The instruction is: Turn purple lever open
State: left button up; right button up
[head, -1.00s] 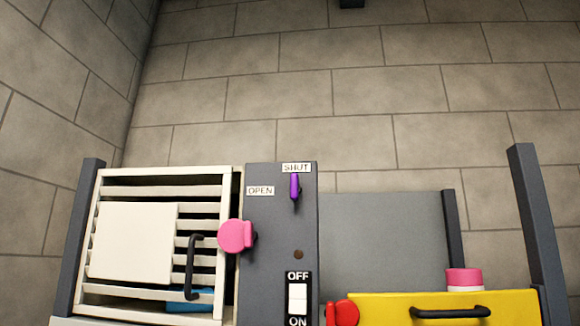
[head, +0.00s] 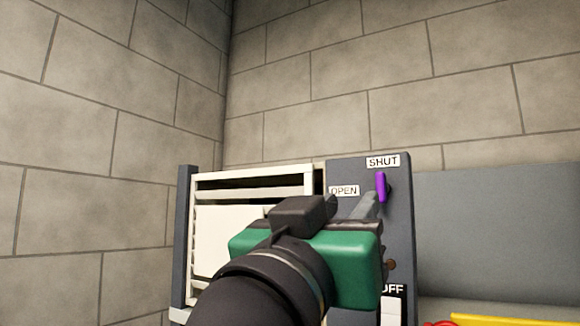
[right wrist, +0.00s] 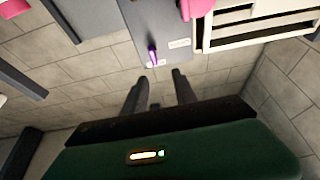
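The purple lever (head: 381,187) is on a dark grey panel (head: 345,171). It is upright, just under the SHUT label (head: 383,161), with the OPEN label (head: 344,190) to its left. My right gripper (head: 370,204) is in front of the panel, its tips close to the lever's lower left. In the right wrist view, which looks upside down, the two fingers (right wrist: 158,80) are spread with nothing between them. The lever (right wrist: 152,55) lies just beyond the tips, apart from them as far as I can tell. My left gripper is not in view.
A white slatted vent (head: 250,182) stands left of the panel, partly behind my right arm. A white switch (head: 391,309) marked OFF is below the lever. A pink knob (right wrist: 198,8) and a yellow piece (head: 500,320) are nearby. Stone walls stand behind.

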aim_at(379, 178)
jog(key=p+x, duration=0.2)
jog(key=x, duration=0.2)
jog(key=d+p+x, duration=0.1)
jog(key=x, duration=0.3)
jog(key=s+p+x, duration=0.1)
jog(key=p+x, duration=0.1)
jog(key=x, duration=0.1)
jog(key=shift+w+d+p, duration=0.3)
jog(key=shift+d+p, duration=0.05)
jog(key=shift+d, duration=0.2)
jog(key=shift+w, duration=0.2)
jog(key=shift+a, duration=0.6)
jog(key=shift+c, duration=0.4)
jog(key=shift+a, duration=0.1)
jog(key=shift+c, duration=1.2)
jog(key=shift+s, duration=0.1)
jog(key=shift+c, duration=1.3)
jog(key=shift+s+d, duration=0.1)
jog(key=shift+d, duration=0.3)
grip_shut()
jog(key=shift+a, duration=0.1)
